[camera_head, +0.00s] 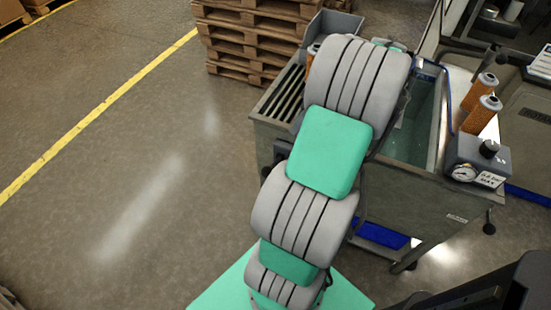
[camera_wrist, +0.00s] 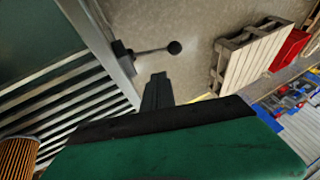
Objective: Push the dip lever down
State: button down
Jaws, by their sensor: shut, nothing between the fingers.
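The dip lever (camera_wrist: 153,51) shows in the wrist view as a thin rod with a black ball knob (camera_wrist: 174,47). It sticks out from a dark block (camera_wrist: 122,55) on the outer side of the tank's rim. My gripper (camera_wrist: 158,78) is shut and empty. Its fingertips appear just below the rod and knob in the picture, with a visible gap; I cannot tell the height difference. In the head view my arm covers the gripper, and I cannot make out the lever. The grey tank (camera_head: 415,195) stands behind and to the right of my arm.
Slatted rack bars (camera_wrist: 60,105) and an orange filter cartridge (camera_wrist: 18,158) lie inside the rim. Two more cartridges (camera_head: 482,115) stand at the right beside a gauge box (camera_head: 477,163). Pallets (camera_head: 250,45) are stacked behind. The floor left of the tank is clear.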

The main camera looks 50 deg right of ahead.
jog(key=s+a+b+x, duration=0.1)
jog(key=a+b+x, duration=0.1)
jog(key=x, duration=1)
jog(key=shift+s+r, duration=0.15)
jog(key=shift+r, duration=0.15)
jog(key=shift+f+b, duration=0.1)
jog(key=shift+b, duration=0.2)
